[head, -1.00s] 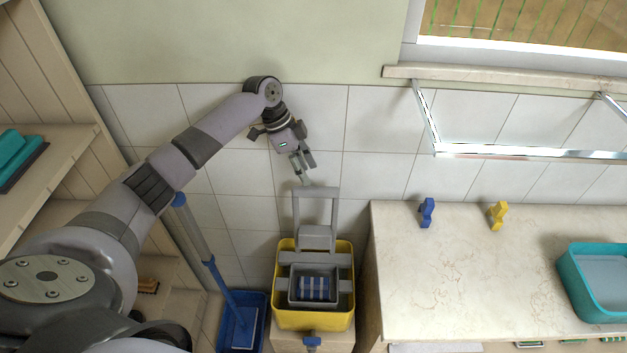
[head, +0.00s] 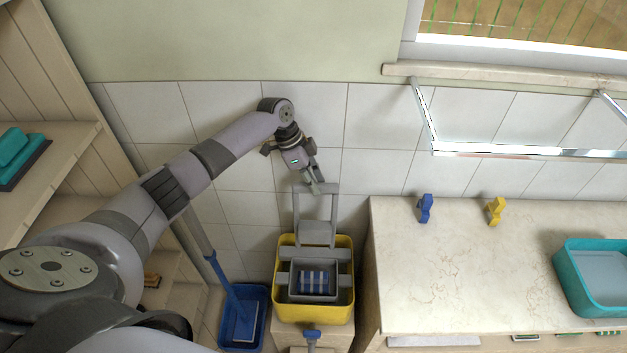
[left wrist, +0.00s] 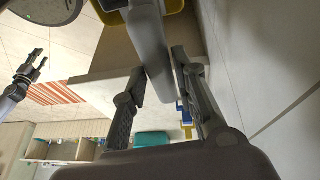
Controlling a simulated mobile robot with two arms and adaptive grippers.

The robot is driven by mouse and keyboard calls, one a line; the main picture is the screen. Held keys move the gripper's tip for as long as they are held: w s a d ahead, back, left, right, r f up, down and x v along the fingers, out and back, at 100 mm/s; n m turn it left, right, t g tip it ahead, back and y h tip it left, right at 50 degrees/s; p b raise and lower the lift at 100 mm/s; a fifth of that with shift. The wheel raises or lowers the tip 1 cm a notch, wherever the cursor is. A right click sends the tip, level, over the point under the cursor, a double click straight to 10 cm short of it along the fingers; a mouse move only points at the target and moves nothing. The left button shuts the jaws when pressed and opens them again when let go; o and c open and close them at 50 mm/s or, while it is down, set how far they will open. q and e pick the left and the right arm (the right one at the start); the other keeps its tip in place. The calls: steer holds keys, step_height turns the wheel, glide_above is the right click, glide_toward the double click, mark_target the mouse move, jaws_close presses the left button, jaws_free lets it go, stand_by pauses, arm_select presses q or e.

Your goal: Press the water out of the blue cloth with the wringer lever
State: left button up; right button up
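The blue-and-white striped cloth (head: 314,282) lies in the grey wringer basket (head: 293,293) on the yellow bucket (head: 347,310). The grey wringer lever (head: 334,215) stands upright behind the cloth, a frame with a top crossbar. My left gripper (head: 316,186) is at this crossbar. In the left wrist view the lever's grey bar (left wrist: 150,45) passes between the two spread fingers of my left gripper (left wrist: 158,80); a gap shows on the right, and firm contact is not visible. My right gripper (left wrist: 36,60) shows in the left wrist view, fingers apart and empty, away from the bucket.
A marble counter (head: 450,280) stands right of the bucket, with a blue clip (head: 425,209), a yellow clip (head: 496,211) and a teal basin (head: 570,285). A metal rack (head: 520,151) juts from the wall above.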

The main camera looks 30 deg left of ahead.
arm_select(q)
jaws_close()
stand_by(0.5)
